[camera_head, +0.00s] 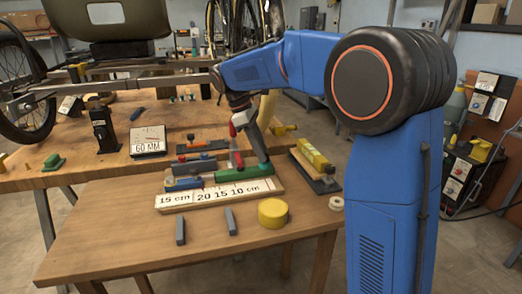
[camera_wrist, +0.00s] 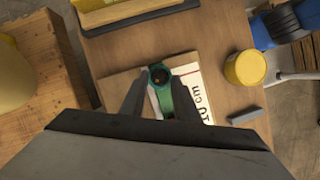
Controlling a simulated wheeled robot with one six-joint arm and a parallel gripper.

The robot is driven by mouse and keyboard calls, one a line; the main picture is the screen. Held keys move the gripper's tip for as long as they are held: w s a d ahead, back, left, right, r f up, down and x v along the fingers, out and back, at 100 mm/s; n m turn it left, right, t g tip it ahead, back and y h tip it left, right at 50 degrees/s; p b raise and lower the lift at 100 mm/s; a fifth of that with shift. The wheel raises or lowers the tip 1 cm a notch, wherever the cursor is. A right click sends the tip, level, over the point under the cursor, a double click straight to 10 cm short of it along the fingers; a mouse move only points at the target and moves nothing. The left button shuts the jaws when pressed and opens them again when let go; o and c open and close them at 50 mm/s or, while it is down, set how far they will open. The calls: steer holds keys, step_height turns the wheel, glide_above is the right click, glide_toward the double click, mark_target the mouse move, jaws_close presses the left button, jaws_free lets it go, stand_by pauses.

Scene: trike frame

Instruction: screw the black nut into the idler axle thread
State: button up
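In the wrist view my gripper (camera_wrist: 158,92) has its two grey fingers spread apart, above a narrow green piece (camera_wrist: 165,100). A dark round part (camera_wrist: 159,76) sits at the end of the green piece, between the fingertips; I cannot tell whether it is the black nut. Gaps seem to show beside the green piece, so I see no clear grip. In the head view my arm reaches down over the labelled board, where a green block (camera_head: 245,173) lies. The trike frame (camera_head: 120,82) is at the upper left. The idler axle thread cannot be made out.
The white-labelled board (camera_head: 215,194) lies on the front table. A yellow cylinder (camera_head: 272,213) and two grey blocks (camera_head: 180,231) stand before it. A yellow-topped block (camera_head: 313,155) is to its right. The front-left table area is clear. A "60 MM" block (camera_head: 148,141) stands behind.

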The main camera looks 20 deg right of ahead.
steer(key=shift+n, duration=0.4)
steer(key=shift+s+n+t, duration=0.15)
steer(key=shift+n+t, duration=0.25)
steer(key=shift+n, duration=0.4)
steer(key=shift+s+n+t+h, duration=0.1)
steer(key=shift+n+t+h, duration=0.2)
steer(key=shift+n, duration=0.6)
steer(key=shift+s+n+t, duration=0.1)
steer(key=shift+n+t, duration=0.3)
steer(key=shift+n, duration=0.4)
